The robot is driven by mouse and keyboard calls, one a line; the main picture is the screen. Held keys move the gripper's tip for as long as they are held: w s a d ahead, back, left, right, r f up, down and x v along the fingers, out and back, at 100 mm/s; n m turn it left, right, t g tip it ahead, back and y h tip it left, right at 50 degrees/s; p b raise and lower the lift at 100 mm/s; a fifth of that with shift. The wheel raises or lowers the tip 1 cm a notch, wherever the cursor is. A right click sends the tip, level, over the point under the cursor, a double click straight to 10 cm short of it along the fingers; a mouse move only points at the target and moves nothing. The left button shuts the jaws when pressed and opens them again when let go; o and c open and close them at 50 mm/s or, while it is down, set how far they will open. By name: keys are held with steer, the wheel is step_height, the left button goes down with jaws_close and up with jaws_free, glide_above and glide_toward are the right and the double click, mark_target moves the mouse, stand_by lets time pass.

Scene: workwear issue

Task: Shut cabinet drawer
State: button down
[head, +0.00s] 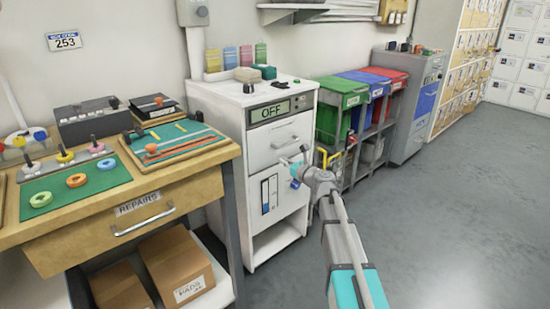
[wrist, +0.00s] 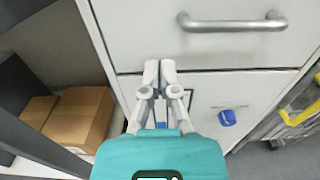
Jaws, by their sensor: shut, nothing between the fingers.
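The white cabinet (head: 228,102) stands against the wall, with an "OFF" display on its upper front. Its drawer (head: 262,157) is below the display and has a metal bar handle (head: 285,143). In the wrist view the drawer front (wrist: 140,40) fills the top, with the handle (wrist: 232,22) at upper right. The drawer looks flush or nearly so; I cannot tell if a small gap remains. My gripper (head: 288,161) is shut and empty, in front of the cabinet. In the wrist view its fingertips (wrist: 160,70) overlap the drawer's lower edge, below and left of the handle; contact is unclear.
A lower panel with a blue lock-like piece (wrist: 227,117) sits under the drawer. The repairs bench (head: 125,222) stands close on the left, with cardboard boxes (head: 175,262) below. Coloured bins (head: 342,90) in a rack stand right. The floor at right is clear.

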steer(key=shift+v, duration=2.7)
steer(key=s+a+f+n+g+h+p, duration=0.1)
steer(key=s+a+f+n+g, duration=0.2)
steer(key=s+f+n+g, duration=0.45)
steer(key=s+a+f+n+g+h, duration=0.2)
steer(key=s+a+f+n, duration=0.15)
steer(key=s+n, duration=0.5)
steer(key=s+d+f+n+g+h, duration=0.3)
steer(key=s+d+n+h, duration=0.1)
steer(key=s+n, duration=0.25)
steer(key=s+d+f+n+g+h, duration=0.2)
steer(key=s+d+f+n+h, duration=0.15)
steer(key=s+d+n, duration=0.35)
step_height(320, 180, up, 39)
steer(key=a+p, duration=0.2)
steer(key=p, duration=3.6)
steer(key=shift+s+m+p, duration=0.3)
steer(key=shift+m+p, duration=0.05)
steer(key=shift+p, duration=0.05)
